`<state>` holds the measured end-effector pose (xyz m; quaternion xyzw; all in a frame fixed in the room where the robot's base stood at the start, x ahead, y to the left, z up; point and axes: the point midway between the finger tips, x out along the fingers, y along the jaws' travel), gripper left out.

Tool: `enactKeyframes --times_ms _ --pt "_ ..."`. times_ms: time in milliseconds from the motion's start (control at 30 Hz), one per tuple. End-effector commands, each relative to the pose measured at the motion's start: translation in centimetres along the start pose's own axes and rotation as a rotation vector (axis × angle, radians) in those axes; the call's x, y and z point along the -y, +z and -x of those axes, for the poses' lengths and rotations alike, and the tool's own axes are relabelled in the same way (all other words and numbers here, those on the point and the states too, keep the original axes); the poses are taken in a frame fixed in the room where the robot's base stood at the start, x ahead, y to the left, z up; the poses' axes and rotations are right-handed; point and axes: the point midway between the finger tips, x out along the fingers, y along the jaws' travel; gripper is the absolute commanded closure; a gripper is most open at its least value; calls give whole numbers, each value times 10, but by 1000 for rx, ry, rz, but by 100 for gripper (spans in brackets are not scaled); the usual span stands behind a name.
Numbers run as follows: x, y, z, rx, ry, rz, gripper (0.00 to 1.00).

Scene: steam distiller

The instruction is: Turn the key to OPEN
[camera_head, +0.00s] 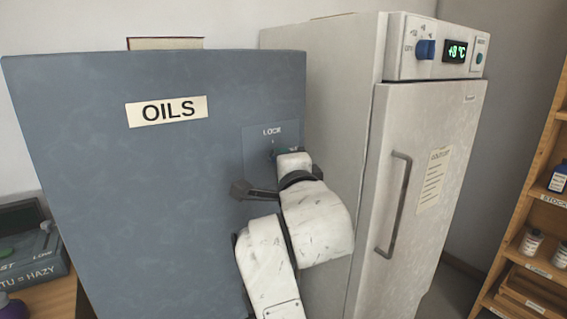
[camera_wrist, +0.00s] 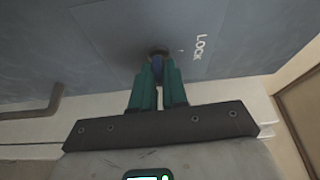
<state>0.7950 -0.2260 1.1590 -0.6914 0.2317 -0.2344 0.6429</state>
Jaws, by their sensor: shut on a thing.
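The blue-grey cabinet (camera_head: 80,150) with an OILS label (camera_head: 166,111) has a lock plate (camera_head: 256,142) on its front, at the right. The word LOCK shows at the top of the plate; in the wrist view LOCK (camera_wrist: 200,47) is right of the key. My gripper (camera_wrist: 157,72) has its teal fingers shut on the blue key (camera_wrist: 157,66), which sits at a dark round keyhole fitting (camera_wrist: 157,51). In the head view my wrist covers the key and most of the plate's right side, so the OPEN mark is not readable.
A dark door handle (camera_head: 258,193) sticks out below the plate, close to my arm. A white fridge (camera_head: 340,130) with a long handle (camera_head: 396,205) stands at the right. A wooden shelf (camera_head: 520,205) with bottles is at the far right.

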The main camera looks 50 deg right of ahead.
Motion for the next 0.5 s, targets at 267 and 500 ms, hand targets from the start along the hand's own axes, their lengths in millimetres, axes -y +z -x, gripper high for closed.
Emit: enactKeyframes --times_ms 267,500 --pt "0 0 0 0 28 -68 100" --pt "0 -1 0 -2 33 -79 100"
